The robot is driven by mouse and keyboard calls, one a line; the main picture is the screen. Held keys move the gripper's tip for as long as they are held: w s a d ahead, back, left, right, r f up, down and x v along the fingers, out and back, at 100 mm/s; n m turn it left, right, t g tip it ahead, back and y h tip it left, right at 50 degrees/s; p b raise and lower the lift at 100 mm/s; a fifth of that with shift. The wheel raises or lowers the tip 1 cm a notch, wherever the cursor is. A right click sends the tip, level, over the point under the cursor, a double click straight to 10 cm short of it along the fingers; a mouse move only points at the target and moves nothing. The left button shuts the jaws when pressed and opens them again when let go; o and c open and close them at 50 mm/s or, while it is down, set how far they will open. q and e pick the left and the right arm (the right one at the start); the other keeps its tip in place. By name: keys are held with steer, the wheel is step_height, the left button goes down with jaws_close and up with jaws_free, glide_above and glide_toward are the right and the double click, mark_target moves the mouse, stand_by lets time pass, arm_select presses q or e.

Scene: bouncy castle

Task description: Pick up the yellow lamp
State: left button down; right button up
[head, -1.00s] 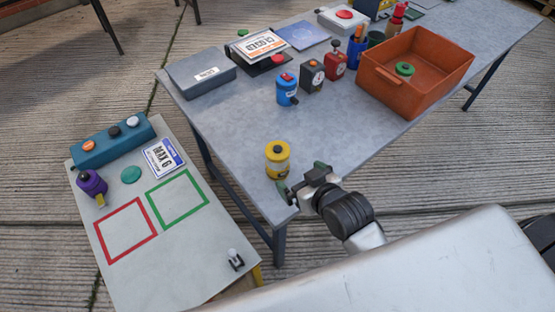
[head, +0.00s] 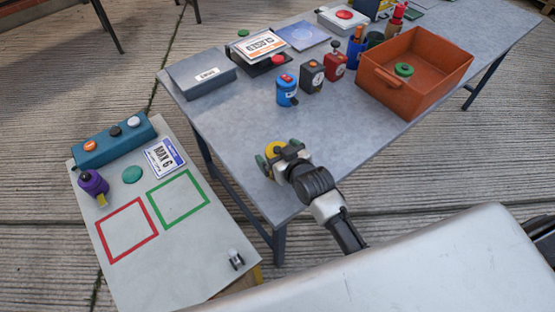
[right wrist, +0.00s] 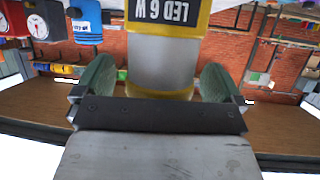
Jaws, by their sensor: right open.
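The yellow lamp (head: 274,149) stands near the front left corner of the grey table, mostly hidden behind my right gripper in the head view. My right gripper (head: 279,154) is open, with one green-padded finger on each side of the lamp. In the right wrist view the lamp (right wrist: 164,62), a yellow and grey body with a "LED 6 W" label, fills the space between the two fingers (right wrist: 158,84). I cannot tell whether either finger touches it. My left gripper is not in view.
The grey table (head: 232,115) is clear around the lamp. Farther back are a blue can (head: 287,91), a dark box (head: 311,77), a red box (head: 335,67) and an orange crate (head: 405,95). A lower pale table (head: 150,275) with red and green outlines stands at left.

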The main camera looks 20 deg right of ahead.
steer(key=shift+w, duration=0.25)
steer(key=shift+s, duration=0.1)
steer(key=c, duration=1.1)
steer(key=shift+c, duration=0.6)
steer(key=shift+r, duration=0.1)
